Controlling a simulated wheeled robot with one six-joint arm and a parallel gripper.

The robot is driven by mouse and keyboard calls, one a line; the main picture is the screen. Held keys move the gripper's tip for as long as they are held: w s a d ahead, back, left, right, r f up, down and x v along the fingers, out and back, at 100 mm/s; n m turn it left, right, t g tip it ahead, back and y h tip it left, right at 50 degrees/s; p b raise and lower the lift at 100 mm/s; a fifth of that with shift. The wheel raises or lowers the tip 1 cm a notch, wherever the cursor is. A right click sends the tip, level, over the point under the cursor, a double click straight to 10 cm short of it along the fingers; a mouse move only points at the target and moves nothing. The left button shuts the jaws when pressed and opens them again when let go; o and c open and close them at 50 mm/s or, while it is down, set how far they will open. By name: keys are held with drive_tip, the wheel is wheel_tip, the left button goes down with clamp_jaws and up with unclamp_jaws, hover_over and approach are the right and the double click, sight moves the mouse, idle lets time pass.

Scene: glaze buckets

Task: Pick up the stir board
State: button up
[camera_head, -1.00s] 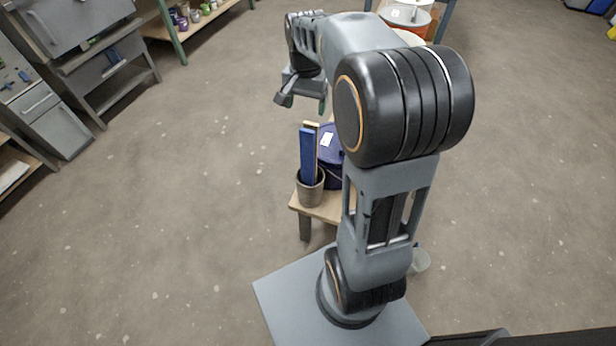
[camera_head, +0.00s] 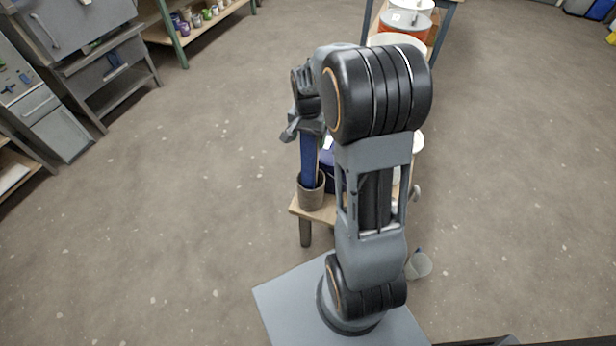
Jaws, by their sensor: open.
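The stir board is likely the flat blue board (camera_head: 309,165), which stands almost upright in a grey-brown pot (camera_head: 311,195) on a low wooden bench (camera_head: 325,211). My gripper (camera_head: 306,134) is open at the upper end of the blue board and hides its top. One finger shows to the left of the board. The other finger is hard to make out, and I cannot tell whether the gripper touches the board.
A dark blue bucket (camera_head: 327,176) stands behind the pot, mostly hidden by my arm. White and orange buckets (camera_head: 407,21) stand at the back. A small pale container (camera_head: 419,264) is at the lower right. Open floor lies left.

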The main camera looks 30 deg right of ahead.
drive_tip(key=shift+f, duration=1)
drive_tip(key=shift+c, duration=0.4)
drive_tip(key=c, duration=1.1)
drive_tip(key=shift+r, duration=0.1)
wheel_tip(320, 180, up, 18)
drive_tip(key=p, duration=0.2)
drive_tip(key=s+a+b, duration=0.1)
drive_tip(key=s+a, duration=1.1)
drive_tip(key=a, duration=0.1)
drive_tip(key=shift+a+r, duration=0.15)
drive_tip(key=shift+r, duration=0.25)
drive_tip(key=shift+s, duration=0.1)
